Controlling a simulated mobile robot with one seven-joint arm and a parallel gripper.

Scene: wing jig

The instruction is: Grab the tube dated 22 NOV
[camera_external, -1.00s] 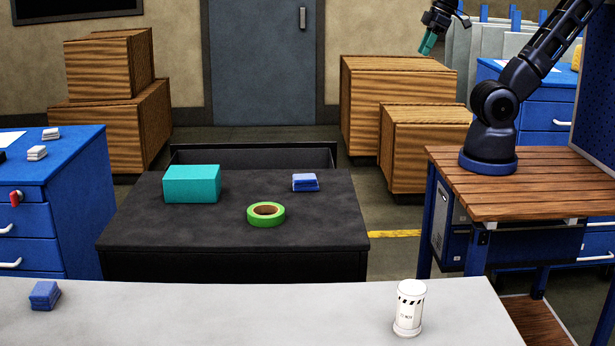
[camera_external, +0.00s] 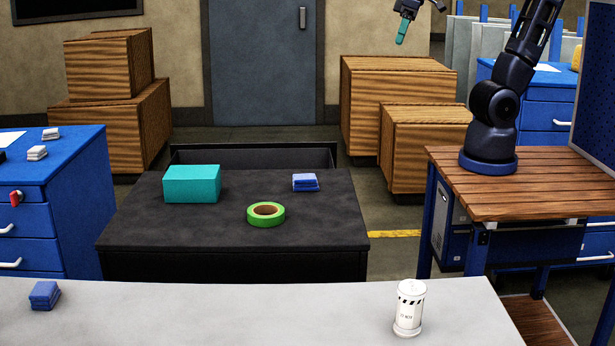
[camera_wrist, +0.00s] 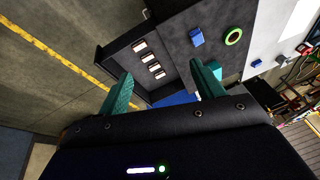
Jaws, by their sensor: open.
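In the external view, a white tube-like canister (camera_external: 409,312) with black-and-white stripes stands upright at the right of the pale front bench; its small print is too small to read surely. In the wrist view, several small pale items with reddish edges (camera_wrist: 153,64) lie in a row inside an open dark drawer; no date is readable on them. My gripper (camera_external: 402,32) is high at the top right in the external view, far from the canister. In the wrist view its teal fingers (camera_wrist: 162,75) are apart, with nothing between them, facing the drawer.
The dark bench (camera_external: 130,233) holds a teal box (camera_external: 191,184), a blue stack (camera_external: 305,182) and a green tape roll (camera_external: 266,214). The drawer (camera_external: 250,147) is open at its back; its contents are hidden in the external view. Wooden crates (camera_external: 400,90) stand behind.

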